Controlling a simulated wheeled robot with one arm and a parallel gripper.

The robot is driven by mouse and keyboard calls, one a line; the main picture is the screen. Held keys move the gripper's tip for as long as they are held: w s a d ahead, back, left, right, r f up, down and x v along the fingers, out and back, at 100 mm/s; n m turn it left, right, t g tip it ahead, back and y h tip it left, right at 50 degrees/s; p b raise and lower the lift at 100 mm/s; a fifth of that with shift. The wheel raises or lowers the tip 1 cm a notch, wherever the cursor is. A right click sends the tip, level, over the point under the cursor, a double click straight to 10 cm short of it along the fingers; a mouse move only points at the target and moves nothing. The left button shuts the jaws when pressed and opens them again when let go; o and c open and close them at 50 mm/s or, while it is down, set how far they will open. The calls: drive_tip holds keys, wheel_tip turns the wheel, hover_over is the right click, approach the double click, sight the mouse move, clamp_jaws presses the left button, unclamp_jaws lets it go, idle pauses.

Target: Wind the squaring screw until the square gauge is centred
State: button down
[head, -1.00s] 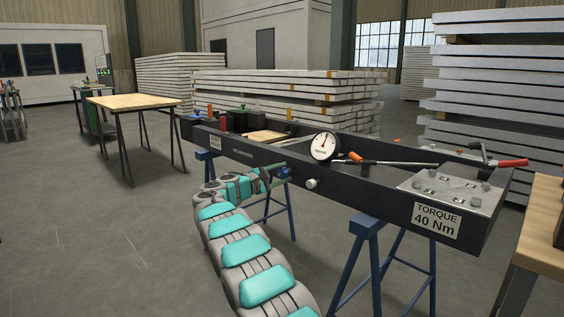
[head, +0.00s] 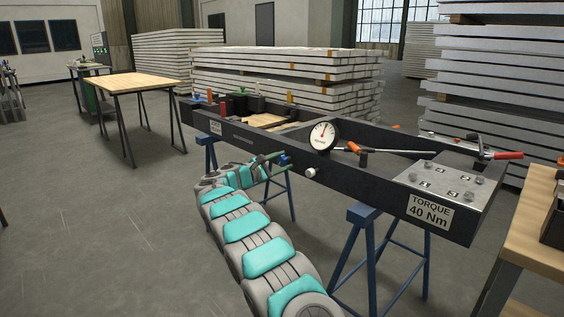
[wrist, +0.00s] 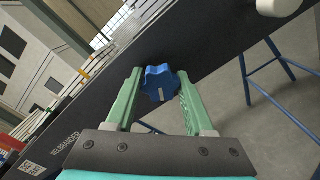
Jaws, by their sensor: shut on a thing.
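The squaring screw's blue lobed knob (wrist: 160,84) sits on the side of the dark frame (head: 350,172). It also shows small in the head view (head: 285,160). My gripper (wrist: 160,75) has its green fingers on either side of the knob and is shut on it. In the head view my gripper (head: 273,157) reaches the frame's near side from the left. The square gauge (head: 323,135) is a round white dial on the frame, right of and above the knob. Its needle points up and slightly right; the exact reading is too small to tell.
A white round knob (head: 310,173) sticks out right of the blue one. A torque wrench (head: 372,150) lies on the frame, near a plate with a "TORQUE 40 Nm" label (head: 430,211). Blue trestles (head: 362,215) stand below. A wooden table (head: 132,85) is at the left.

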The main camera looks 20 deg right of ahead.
drive_tip(key=shift+c, duration=1.4)
unclamp_jaws()
drive_tip(key=shift+a, duration=0.1)
drive_tip(key=b+v, duration=0.1)
drive_tip(key=v, duration=0.6)
drive_tip(key=shift+a, duration=0.35)
drive_tip(key=shift+s, duration=0.1)
